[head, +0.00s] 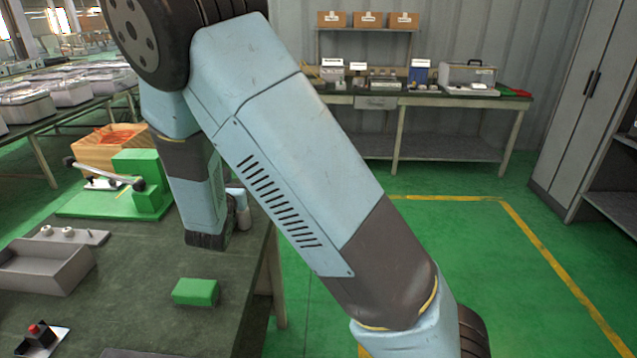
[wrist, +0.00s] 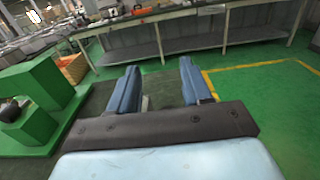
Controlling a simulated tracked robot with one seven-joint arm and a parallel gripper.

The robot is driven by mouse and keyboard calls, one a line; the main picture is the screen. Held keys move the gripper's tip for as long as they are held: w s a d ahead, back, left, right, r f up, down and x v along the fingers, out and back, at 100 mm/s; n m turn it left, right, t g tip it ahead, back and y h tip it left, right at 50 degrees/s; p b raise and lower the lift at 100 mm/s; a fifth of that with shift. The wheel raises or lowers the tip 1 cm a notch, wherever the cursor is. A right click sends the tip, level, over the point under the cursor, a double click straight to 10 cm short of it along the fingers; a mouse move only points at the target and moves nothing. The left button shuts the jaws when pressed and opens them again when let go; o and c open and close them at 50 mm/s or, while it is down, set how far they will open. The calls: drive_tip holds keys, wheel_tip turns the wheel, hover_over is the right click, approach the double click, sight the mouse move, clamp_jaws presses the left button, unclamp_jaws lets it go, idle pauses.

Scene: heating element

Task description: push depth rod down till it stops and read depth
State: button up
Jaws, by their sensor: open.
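My gripper (wrist: 159,66) is open in the wrist view, with its two blue fingers well apart and pointing away over the table edge. A small pale piece (wrist: 145,103) shows beside the left finger; I cannot tell what it is. In the head view my arm hides much of the middle, and the fingers are not clear there. A green fixture (head: 137,180) with a metal lever stands on the table to the left of my arm. It also shows at the left of the wrist view (wrist: 35,100). I cannot make out the depth rod in either view.
A green block (head: 195,291) lies near the front of the dark table (head: 140,270). A grey tray (head: 45,268) and a red button (head: 38,330) are at left. A wooden box (head: 105,148) stands behind the fixture. Green floor is free to the right, before a workbench (head: 440,98).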

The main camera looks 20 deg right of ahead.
drive_tip(key=shift+s+a+r, duration=0.1)
drive_tip(key=shift+s+r, duration=0.2)
drive_tip(key=shift+r, duration=0.2)
drive_tip(key=shift+s+a+r, duration=0.1)
drive_tip(key=shift+s+r, duration=0.15)
drive_tip(key=shift+r, duration=0.2)
drive_tip(key=v, duration=1.2)
drive_tip(key=s+d+r+m+g+h, duration=0.1)
drive_tip(key=s+d+r+m+g, duration=0.1)
drive_tip(key=d+m+g, duration=0.2)
drive_tip(key=s+d+r+m+g+h, duration=0.1)
drive_tip(key=s+d+r+m+g, duration=0.1)
drive_tip(key=d+m, duration=0.4)
drive_tip(key=s+d+r+m+g+h, duration=0.2)
drive_tip(key=d+m+g, duration=0.4)
drive_tip(key=d, duration=0.7)
drive_tip(key=shift+s+d, duration=0.25)
drive_tip(key=shift+s, duration=0.55)
drive_tip(key=shift+w, duration=0.1)
